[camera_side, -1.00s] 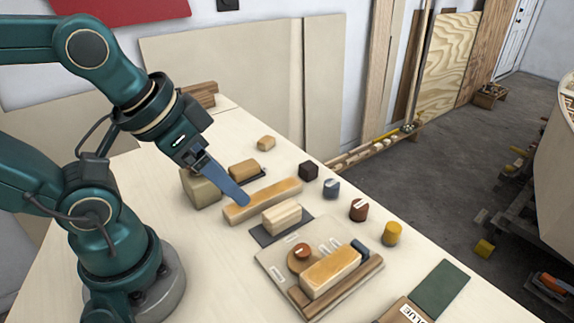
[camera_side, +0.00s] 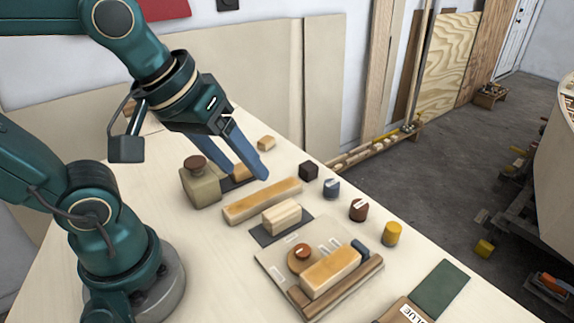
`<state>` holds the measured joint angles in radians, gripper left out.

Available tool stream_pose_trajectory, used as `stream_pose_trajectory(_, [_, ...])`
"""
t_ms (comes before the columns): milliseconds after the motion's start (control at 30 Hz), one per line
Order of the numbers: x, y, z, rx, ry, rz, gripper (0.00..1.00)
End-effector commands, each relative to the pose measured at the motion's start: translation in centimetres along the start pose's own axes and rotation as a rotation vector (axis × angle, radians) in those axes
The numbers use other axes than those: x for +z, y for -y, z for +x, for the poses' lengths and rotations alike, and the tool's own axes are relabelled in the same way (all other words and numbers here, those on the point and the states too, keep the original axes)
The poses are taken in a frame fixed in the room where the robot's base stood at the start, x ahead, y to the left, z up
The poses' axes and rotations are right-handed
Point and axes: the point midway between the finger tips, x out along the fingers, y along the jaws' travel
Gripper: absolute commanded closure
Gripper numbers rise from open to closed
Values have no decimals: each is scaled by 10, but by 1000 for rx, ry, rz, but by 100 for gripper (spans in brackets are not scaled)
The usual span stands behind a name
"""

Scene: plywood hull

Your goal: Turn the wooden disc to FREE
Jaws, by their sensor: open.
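The wooden disc (camera_side: 297,262) lies on a pale board (camera_side: 272,268) near the front of the table, with a small reddish-brown knob (camera_side: 303,251) on it. Pale label marks sit on the board around the disc, too small to read. A wooden block (camera_side: 330,269) on the board stands close in front of the disc and hides part of it. My gripper (camera_side: 250,176) is open and empty, with two blue fingers apart. It hangs above the table behind and left of the disc, near a long wooden bar (camera_side: 262,201), well clear of the disc.
A pale block on a dark pad (camera_side: 265,236) lies between the long bar and the board. A box with a brown knob (camera_side: 201,186) stands left of my gripper. Several small coloured pieces, including a yellow cylinder (camera_side: 392,234), line the right edge. A green mat (camera_side: 440,289) lies front right.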

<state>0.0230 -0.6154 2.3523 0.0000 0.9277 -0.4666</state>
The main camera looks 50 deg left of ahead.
Motion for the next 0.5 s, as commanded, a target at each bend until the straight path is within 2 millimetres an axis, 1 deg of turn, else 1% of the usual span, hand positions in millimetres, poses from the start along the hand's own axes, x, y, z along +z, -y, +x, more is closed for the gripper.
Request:
stream_pose_trajectory(167, [-14, -19, 13, -31, 85, -212, 36])
stream_pose_trajectory(267, [-19, -31, 26, -66, 139, -323, 36])
stream_pose_trajectory(400, [-20, -48, 52, -134, 213, -446, 36])
stream_pose_trajectory(500, [-15, -58, 72, -188, 261, -494, 36])
